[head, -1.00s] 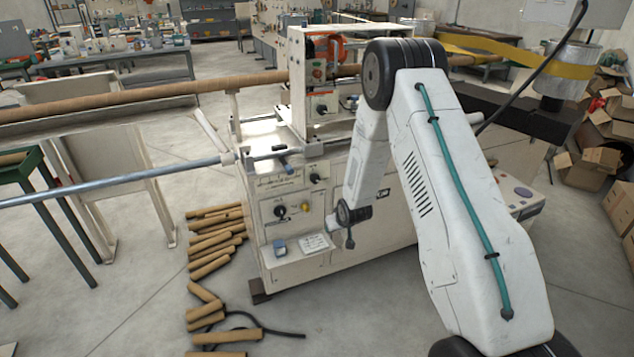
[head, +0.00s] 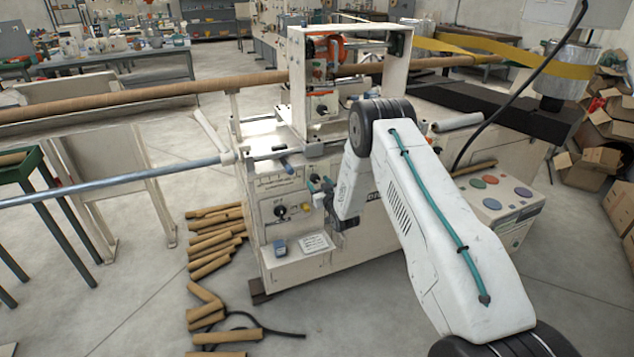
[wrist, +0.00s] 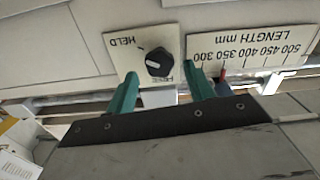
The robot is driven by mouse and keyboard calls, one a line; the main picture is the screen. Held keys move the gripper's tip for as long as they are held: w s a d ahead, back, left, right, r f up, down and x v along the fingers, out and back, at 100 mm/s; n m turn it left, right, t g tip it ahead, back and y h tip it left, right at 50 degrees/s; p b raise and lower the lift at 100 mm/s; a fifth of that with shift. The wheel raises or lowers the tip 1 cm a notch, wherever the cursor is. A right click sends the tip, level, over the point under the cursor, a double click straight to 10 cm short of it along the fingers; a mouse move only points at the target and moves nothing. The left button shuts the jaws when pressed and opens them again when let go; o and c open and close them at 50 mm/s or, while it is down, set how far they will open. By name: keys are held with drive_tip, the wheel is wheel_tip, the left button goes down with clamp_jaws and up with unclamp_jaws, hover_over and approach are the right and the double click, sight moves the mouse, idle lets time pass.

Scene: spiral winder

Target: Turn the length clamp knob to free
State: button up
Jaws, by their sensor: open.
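The length clamp knob (wrist: 158,63) is round and black with a pale line, on a cream plate (wrist: 122,42) in the wrist view. The plate reads HELD on one side; the lettering at the knob's other side is partly covered. I cannot tell surely which mark the line points at. My gripper (wrist: 163,72) is open, its two teal fingers on either side of the knob in the picture, with no clear contact. In the head view my gripper (head: 321,187) is at the machine's front panel, where the knob is hard to make out.
A LENGTH mm scale (wrist: 255,52) is beside the knob plate. Below in the head view is another black knob (head: 281,211). A steel rod (head: 110,182) extends left from the machine. Cardboard tubes (head: 215,240) lie on the floor at its left.

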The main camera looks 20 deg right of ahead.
drive_tip(key=shift+w, duration=1.1)
drive_tip(key=c, duration=1)
drive_tip(key=shift+n, duration=0.4)
drive_tip(key=n, duration=0.4)
drive_tip(key=shift+a+f+n, duration=0.1)
drive_tip(key=shift+a+n, duration=0.05)
drive_tip(key=shift+n, duration=0.15)
drive_tip(key=n, duration=0.6)
drive_tip(key=shift+a+f, duration=0.1)
drive_tip(key=n, duration=0.6)
drive_tip(key=shift+f+n, duration=0.15)
drive_tip(key=shift+n, duration=0.25)
drive_tip(key=n, duration=0.5)
drive_tip(key=shift+f+n, duration=0.15)
drive_tip(key=shift+n, duration=0.15)
